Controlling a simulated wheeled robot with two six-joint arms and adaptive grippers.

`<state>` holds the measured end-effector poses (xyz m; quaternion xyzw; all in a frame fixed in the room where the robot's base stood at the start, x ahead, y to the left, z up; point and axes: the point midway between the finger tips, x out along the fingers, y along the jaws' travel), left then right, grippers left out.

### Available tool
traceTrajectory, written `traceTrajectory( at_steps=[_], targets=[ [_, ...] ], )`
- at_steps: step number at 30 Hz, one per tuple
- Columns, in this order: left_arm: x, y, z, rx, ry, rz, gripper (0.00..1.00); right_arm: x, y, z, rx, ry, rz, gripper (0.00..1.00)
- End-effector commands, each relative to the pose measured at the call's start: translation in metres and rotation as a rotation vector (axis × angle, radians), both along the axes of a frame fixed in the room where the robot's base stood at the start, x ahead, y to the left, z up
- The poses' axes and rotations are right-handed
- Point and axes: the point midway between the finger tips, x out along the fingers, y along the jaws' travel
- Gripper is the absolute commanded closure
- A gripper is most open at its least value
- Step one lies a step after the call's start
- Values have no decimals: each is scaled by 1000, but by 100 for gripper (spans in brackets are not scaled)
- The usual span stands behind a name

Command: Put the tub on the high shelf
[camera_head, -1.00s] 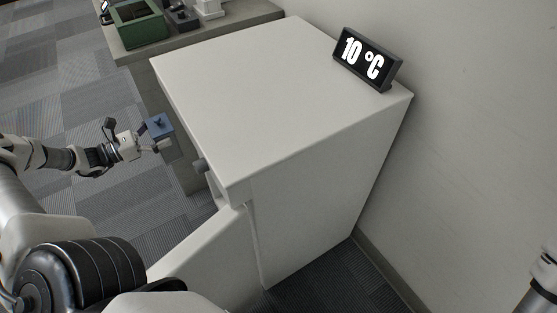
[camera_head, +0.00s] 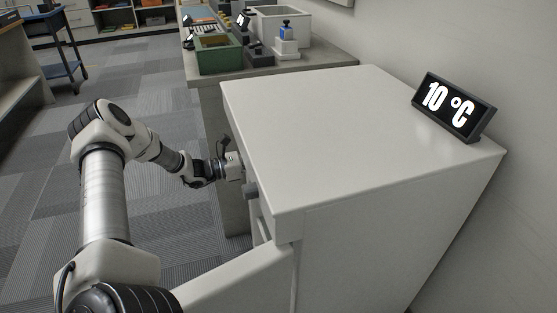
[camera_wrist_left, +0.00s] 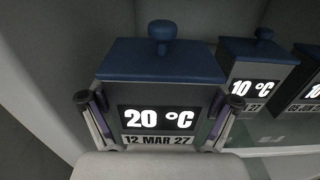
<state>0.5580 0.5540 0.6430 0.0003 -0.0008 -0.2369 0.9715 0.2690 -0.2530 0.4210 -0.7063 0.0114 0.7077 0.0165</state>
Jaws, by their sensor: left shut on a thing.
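The tub (camera_wrist_left: 160,62) has a dark blue lid with a round knob and a dark front reading 20 °C and 12 MAR 27. It fills the middle of the left wrist view. My left gripper (camera_wrist_left: 160,108) is shut on it, one finger on each side. In the head view, the left gripper (camera_head: 236,171) reaches into the open front of a white cabinet (camera_head: 370,240), and the tub is hidden. A pale shelf (camera_wrist_left: 270,133) shows at right in the wrist view. I cannot tell whether the tub touches it. My right gripper is out of view.
Similar blue-lidded tubs (camera_wrist_left: 255,75) marked 10 °C stand to the right inside the cabinet. The cabinet door (camera_head: 235,285) is open. A 10 °C display (camera_head: 452,107) sits on top. A counter (camera_head: 330,76) behind holds a green bin (camera_head: 220,58).

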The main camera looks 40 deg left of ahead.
Motion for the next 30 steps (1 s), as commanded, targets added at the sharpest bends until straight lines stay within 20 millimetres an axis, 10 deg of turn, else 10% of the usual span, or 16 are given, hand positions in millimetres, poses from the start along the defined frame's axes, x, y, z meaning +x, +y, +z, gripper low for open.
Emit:
traceTrajectory(
  at_steps=[12,30],
  targets=[
    [36,-20,-1,1,-2,-3,55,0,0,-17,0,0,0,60],
    [36,-19,-18,0,-3,0,55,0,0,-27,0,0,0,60]
  ],
)
